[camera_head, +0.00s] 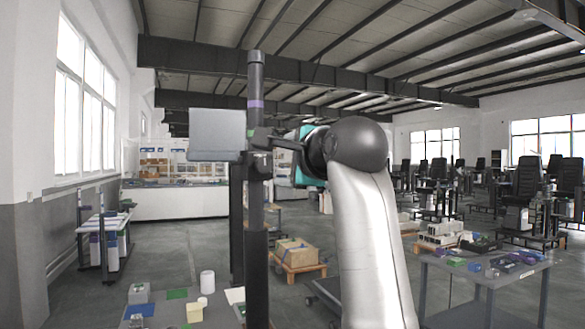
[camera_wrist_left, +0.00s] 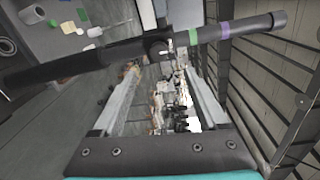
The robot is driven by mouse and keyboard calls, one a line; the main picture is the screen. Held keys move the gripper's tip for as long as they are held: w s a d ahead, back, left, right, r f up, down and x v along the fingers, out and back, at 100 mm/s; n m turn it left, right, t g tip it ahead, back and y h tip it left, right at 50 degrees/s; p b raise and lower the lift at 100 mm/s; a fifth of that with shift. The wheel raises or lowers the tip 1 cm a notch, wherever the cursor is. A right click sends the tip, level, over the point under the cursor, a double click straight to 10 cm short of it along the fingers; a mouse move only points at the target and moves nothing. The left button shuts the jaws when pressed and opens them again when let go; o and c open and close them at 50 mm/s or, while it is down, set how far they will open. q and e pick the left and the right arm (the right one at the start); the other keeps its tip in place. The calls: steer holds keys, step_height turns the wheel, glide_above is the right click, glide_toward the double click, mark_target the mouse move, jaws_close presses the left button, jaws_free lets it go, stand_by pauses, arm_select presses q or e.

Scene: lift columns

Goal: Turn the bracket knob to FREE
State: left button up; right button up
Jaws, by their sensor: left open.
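A dark upright column (camera_head: 255,190) with a purple band stands in front of me in the head view. In the left wrist view the column (camera_wrist_left: 85,62) runs across the picture, with a purple and a green band. The bracket's knob (camera_wrist_left: 158,47) appears as a small dark round part at the collar; its setting is unreadable. My left gripper (camera_head: 285,142) is at the bracket's right, partly hidden by my arm. Its open fingers (camera_wrist_left: 163,72) point at the knob, apparently not touching it.
A low table (camera_head: 170,310) with small blocks and a white cylinder (camera_head: 207,282) stands at the lower left. A grey table (camera_head: 485,275) with parts stands at right. A pallet with a wooden box (camera_head: 296,252) is on the floor behind the column.

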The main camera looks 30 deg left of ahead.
arm_select(q)
steer(key=shift+v, duration=1.85)
